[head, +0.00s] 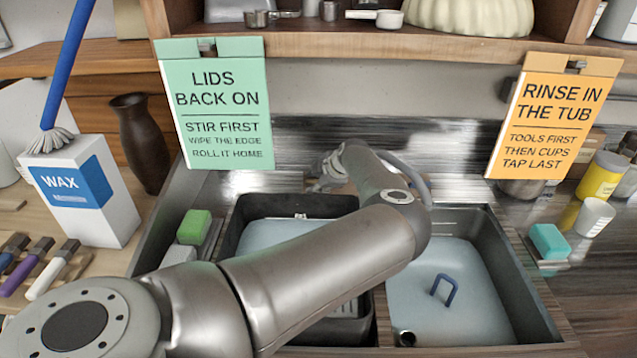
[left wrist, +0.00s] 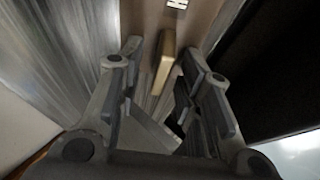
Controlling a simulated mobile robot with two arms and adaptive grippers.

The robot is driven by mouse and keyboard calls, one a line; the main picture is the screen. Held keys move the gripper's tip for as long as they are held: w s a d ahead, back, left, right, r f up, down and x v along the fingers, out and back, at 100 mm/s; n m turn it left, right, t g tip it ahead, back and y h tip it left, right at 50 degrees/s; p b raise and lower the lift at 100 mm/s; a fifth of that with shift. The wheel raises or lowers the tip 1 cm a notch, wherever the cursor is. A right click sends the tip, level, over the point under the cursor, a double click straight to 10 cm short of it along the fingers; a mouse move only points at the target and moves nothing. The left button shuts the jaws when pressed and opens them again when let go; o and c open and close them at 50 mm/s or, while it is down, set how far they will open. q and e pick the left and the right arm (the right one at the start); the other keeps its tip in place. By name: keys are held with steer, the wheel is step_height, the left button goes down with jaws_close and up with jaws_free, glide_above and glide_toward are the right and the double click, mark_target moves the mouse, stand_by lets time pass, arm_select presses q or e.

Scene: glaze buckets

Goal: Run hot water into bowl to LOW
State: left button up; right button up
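My left arm reaches across the sink. Its gripper (head: 328,178) is at the back edge, partly hidden by the arm. In the left wrist view the gripper (left wrist: 162,72) is open, with a narrow tan bar (left wrist: 165,62), perhaps a tap lever, between its fingers and gaps on both sides. The sink has a left basin (head: 240,210) and a right basin (head: 505,260), both with pale blue surfaces inside that look like water. My arm covers much of the left basin and the tap area. I cannot make out a separate bowl, running water or a LOW mark.
A green sign (head: 215,110) and an orange sign (head: 548,115) hang from the shelf above. A blue handle (head: 445,290) shows in the right basin. A wax box (head: 85,190) and dark vase (head: 143,142) stand left; a white cup (head: 594,217) stands right.

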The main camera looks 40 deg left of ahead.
arm_select(q)
steer(key=shift+a+f, duration=0.1)
steer(key=shift+s, duration=0.15)
steer(key=shift+c, duration=0.9)
jaws_close()
